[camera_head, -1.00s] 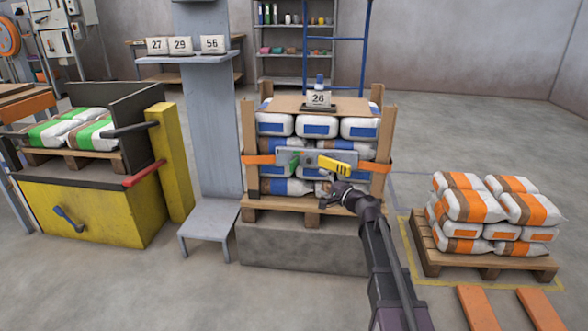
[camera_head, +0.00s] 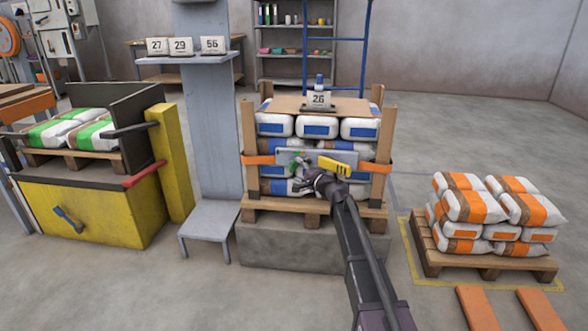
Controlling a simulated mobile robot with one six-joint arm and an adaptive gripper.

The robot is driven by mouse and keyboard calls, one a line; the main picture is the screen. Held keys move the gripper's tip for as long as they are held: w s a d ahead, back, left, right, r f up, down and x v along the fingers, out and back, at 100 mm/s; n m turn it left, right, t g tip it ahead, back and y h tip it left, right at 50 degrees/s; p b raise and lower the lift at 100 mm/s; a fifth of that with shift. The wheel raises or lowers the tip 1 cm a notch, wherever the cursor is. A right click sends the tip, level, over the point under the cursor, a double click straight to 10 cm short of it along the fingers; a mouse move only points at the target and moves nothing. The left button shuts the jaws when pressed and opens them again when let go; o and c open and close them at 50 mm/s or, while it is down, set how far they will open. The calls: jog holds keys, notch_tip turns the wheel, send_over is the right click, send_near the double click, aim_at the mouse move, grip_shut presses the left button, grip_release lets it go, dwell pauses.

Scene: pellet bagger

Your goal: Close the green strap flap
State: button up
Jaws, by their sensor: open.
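A grey strap plate (camera_head: 345,156) sits on the orange strap (camera_head: 259,160) across the front of the stacked blue-banded bags. A yellow flap (camera_head: 345,169) sits on the plate's right part. My gripper (camera_head: 303,168) is open and empty, at the plate's left-middle, just right of the green flap. I cannot tell whether it touches the flap.
The blue-banded bags (camera_head: 320,131) stand on a pallet (camera_head: 290,206) between wooden posts. A grey column (camera_head: 209,130) stands close on the left. Orange-banded bags (camera_head: 465,206) lie on a pallet at right. Floor between the pallets is mostly free.

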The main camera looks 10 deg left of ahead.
jog(key=shift+x, duration=1.05)
jog(key=c, duration=1.2)
